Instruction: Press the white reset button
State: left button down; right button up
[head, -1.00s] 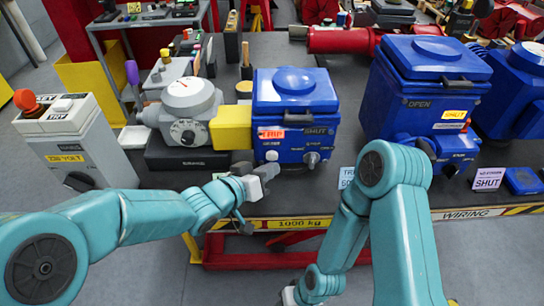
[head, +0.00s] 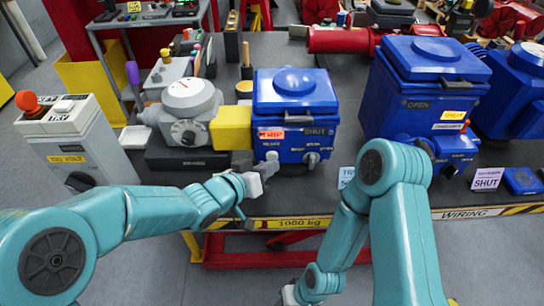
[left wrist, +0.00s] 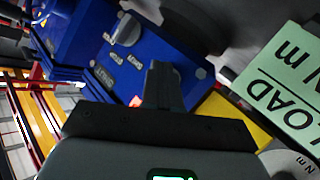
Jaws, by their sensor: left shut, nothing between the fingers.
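The blue actuator box (head: 295,100) stands on the dark bench, with a lit red-orange TRIP window (head: 271,133) and a small knob (head: 312,159) on its lower front panel. My left gripper (head: 271,160) is shut and empty, its fingertips at the lower left of that panel. They cover the spot of the white button, so I cannot tell whether they touch it. In the left wrist view the shut fingers (left wrist: 163,85) point at the blue panel (left wrist: 120,62), with its knob (left wrist: 125,30) beyond. A bit of my right gripper (head: 288,297) shows at the bottom edge; its jaws are unclear.
A yellow block (head: 231,128) and a grey dial unit (head: 192,108) adjoin the box on the left. A grey pedestal (head: 72,145) with red and white buttons stands further left. A larger blue actuator (head: 425,85) stands right. A green card (left wrist: 285,75) shows in the wrist view.

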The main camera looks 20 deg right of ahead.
pick_arm(q)
jog(key=shift+w+d+p, duration=0.1)
jog(key=shift+w+p, duration=0.2)
jog(key=shift+w, duration=0.1)
jog(key=shift+s, duration=0.1)
dwell(0.6)
jog(key=shift+s+a+b, duration=0.25)
jog(key=shift+s+b, duration=0.3)
jog(key=shift+s, duration=0.2)
jog(key=s+b, duration=0.2)
jog(key=s, duration=0.1)
jog(key=shift+a+f, duration=0.1)
jog(key=shift+a, duration=0.3)
jog(key=shift+s+a+b, duration=0.3)
jog(key=shift+s+b, duration=0.05)
jog(key=shift+s, duration=0.6)
